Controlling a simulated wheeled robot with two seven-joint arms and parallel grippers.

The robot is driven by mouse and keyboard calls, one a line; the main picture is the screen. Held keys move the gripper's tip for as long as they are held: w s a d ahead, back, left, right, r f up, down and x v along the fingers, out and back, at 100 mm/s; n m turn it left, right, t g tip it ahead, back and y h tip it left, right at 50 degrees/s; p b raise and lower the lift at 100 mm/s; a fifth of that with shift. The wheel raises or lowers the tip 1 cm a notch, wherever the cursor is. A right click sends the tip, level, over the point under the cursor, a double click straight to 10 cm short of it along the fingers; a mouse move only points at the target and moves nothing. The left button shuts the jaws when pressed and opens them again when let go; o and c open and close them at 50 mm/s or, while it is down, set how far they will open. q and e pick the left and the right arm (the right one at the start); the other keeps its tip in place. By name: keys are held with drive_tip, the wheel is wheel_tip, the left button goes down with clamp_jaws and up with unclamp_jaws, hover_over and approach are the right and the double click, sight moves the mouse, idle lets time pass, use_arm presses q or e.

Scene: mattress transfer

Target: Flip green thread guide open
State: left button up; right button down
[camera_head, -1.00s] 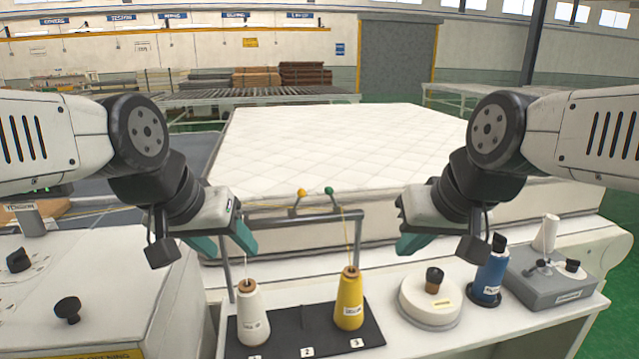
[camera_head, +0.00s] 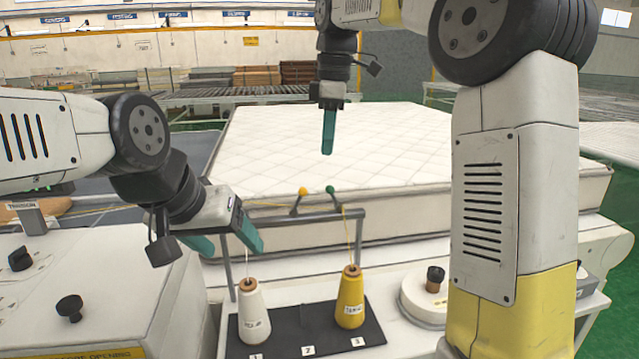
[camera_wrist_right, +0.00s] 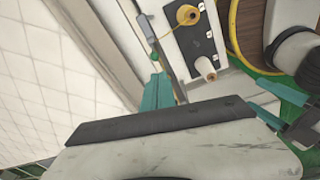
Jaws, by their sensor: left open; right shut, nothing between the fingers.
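The green thread guide (camera_head: 330,189) is a small arm with a round green knob on the grey rail (camera_head: 270,220), just right of the yellow guide (camera_head: 302,191). Both guides lean to the upper right or left of the rail. My right gripper (camera_head: 328,150) points straight down, shut and empty, above and behind the green knob with a gap between them.
A white thread cone (camera_head: 253,312) and a yellow thread cone (camera_head: 350,300) stand on a black mat (camera_head: 300,325) below the rail. A yellow thread rises from the yellow cone. The quilted mattress (camera_head: 280,150) lies behind.

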sight(333, 188)
drive_tip(key=shift+w+a+n, duration=0.45)
drive_tip(key=shift+a+n, duration=0.05)
drive_tip(key=shift+a, duration=0.1)
drive_tip(key=shift+f, duration=0.1)
drive_tip(key=f, duration=1)
drive_tip(key=shift+w+a, duration=0.25)
drive_tip(key=shift+w+d+r+g+y, duration=0.1)
drive_tip(key=shift+d+r+g+y, duration=0.2)
drive_tip(key=shift+d+y, duration=0.2)
drive_tip(key=shift+w+d+r+y, duration=0.1)
drive_tip(key=shift+d+r+y, duration=0.05)
drive_tip(key=shift+d+y, duration=0.4)
drive_tip(key=d+y, duration=0.1)
drive_tip(key=y, duration=0.1)
drive_tip(key=shift+w+d+r+g+y, duration=0.15)
drive_tip(key=shift+d+r+g+y, duration=0.05)
drive_tip(key=shift+d+g+y, duration=0.2)
drive_tip(key=d+y, duration=0.2)
drive_tip(key=y, duration=0.1)
drive_tip(key=shift+w, duration=0.25)
drive_tip(key=shift+w+d+f+g+y, duration=0.1)
drive_tip(key=shift+d+g+y, duration=0.5)
drive_tip(key=shift+y, duration=0.35)
